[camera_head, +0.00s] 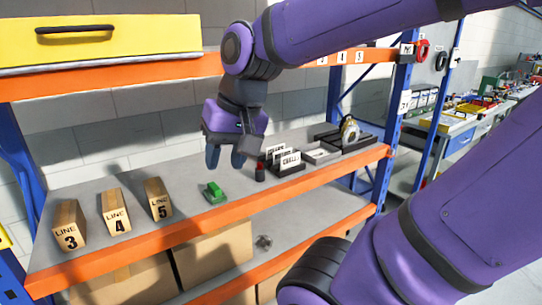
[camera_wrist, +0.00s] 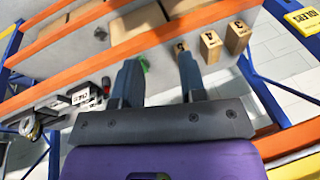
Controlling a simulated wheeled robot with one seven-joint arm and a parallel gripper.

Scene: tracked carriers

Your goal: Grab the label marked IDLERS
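White label cards with dark lettering stand in black trays on the middle shelf, right of centre in the head view. A card also shows at the left of the wrist view (camera_wrist: 80,95). My gripper (camera_head: 225,158) is open and empty above the shelf, left of the cards and apart from them. Its two fingers also show in the wrist view (camera_wrist: 157,58).
Wooden blocks marked LINE 3 (camera_head: 69,225), LINE 4 (camera_head: 116,211) and LINE 5 (camera_head: 158,199) stand at the left. A green object (camera_head: 214,192) and a dark, red-topped object (camera_head: 260,172) lie between them and the trays. An orange beam (camera_head: 220,217) edges the shelf; a yellow drawer (camera_head: 110,38) is above.

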